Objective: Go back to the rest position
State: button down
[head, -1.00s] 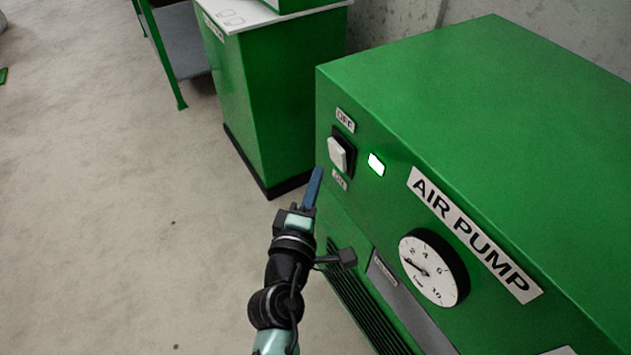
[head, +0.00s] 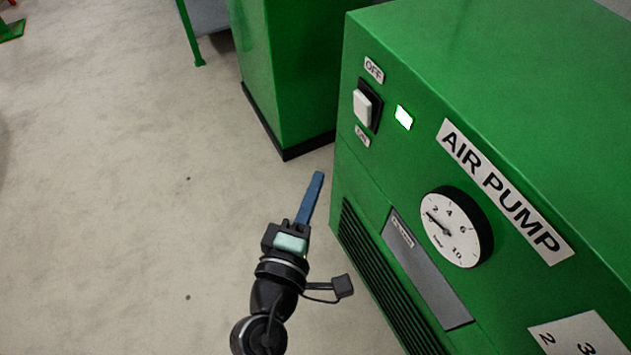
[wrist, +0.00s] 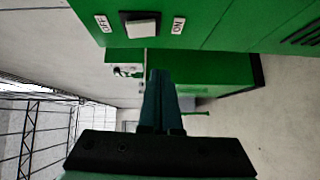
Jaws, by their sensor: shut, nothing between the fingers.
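My gripper (head: 310,197) is shut, with its blue fingers together and nothing between them. In the head view it is over the bare floor, left of the green air pump (head: 520,60) and apart from it. The pump's white rocker switch (head: 362,106) sits between the OFF and ON labels, above the gripper in the picture. A small light (head: 403,117) beside the switch glows white. In the wrist view the closed fingers (wrist: 160,85) point away from the camera, and the switch (wrist: 141,28) shows above them.
A round gauge (head: 456,227) is on the pump's front, beside the AIR PUMP label. A green cabinet (head: 285,70) stands behind the pump to the left. The concrete floor (head: 120,200) at the left is clear.

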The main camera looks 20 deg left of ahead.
dwell(0.3)
jog(key=w+d+r+m+t+h, duration=0.1)
jog(key=w+d+r+m+t, duration=0.3)
jog(key=r, duration=0.7)
jog(key=d+r+m+h, duration=0.2)
jog(key=r+m, duration=0.4)
jog(key=r, duration=0.5)
jog(key=w+d+r+m+t+h, duration=0.15)
jog(key=d+r+m, duration=0.3)
jog(key=r, duration=0.55)
jog(key=s+d+r+m+t+y, duration=0.15)
jog(key=s+r, duration=0.25)
jog(key=r, duration=0.5)
jog(key=s+d+r+m+t, duration=0.2)
jog(key=s+r+m+t, duration=0.1)
jog(key=r, duration=0.5)
notch_tip(320, 180, up, 28)
jog(key=p, duration=2.7)
jog(key=shift+s+a+y+p, duration=0.3)
jog(key=shift+s+a+y, duration=0.05)
jog(key=shift+y, duration=0.05)
